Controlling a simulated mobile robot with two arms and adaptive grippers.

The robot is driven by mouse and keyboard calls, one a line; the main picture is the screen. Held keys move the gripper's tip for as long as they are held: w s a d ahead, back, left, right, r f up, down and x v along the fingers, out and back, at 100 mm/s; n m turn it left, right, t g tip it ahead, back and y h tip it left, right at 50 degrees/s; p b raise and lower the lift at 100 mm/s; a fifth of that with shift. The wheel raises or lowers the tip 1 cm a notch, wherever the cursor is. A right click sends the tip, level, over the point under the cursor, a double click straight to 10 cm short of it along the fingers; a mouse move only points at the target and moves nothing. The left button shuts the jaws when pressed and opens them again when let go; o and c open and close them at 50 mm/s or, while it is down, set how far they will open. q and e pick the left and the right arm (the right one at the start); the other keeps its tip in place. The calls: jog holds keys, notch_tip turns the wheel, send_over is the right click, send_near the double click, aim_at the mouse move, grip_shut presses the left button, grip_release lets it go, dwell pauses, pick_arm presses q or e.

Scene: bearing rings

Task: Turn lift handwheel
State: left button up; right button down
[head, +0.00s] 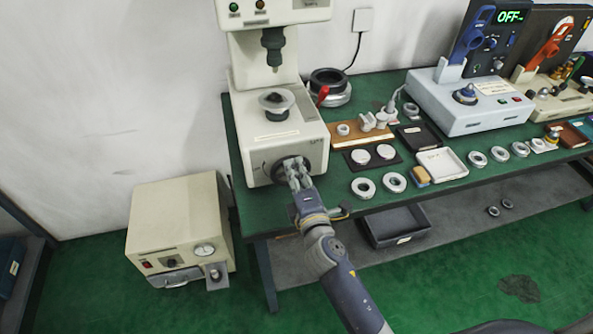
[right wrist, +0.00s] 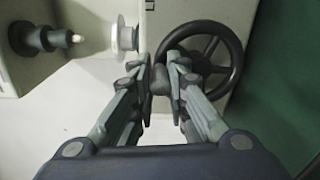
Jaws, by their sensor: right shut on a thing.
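The lift handwheel (right wrist: 236,62) is a black spoked wheel on the front of a cream press machine (head: 262,125). In the head view my right gripper (head: 296,172) is at the machine's front face and covers part of the wheel (head: 282,165). In the right wrist view the right gripper's fingers (right wrist: 165,80) are closed around a dark knob (right wrist: 159,80) at the wheel's left side. The fingers hide part of the rim. My left gripper is not in view.
The green table (head: 330,205) holds several metal rings, a white tray (head: 442,164) and a blue-grey meter unit (head: 465,105) to the right. A beige box with a gauge (head: 180,230) stands on the floor at left. A dark bin (head: 397,226) is on the lower shelf.

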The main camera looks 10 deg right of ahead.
jog(key=c, duration=1.5)
grip_release()
jog(key=shift+a, duration=0.1)
jog(key=shift+s, duration=3.75)
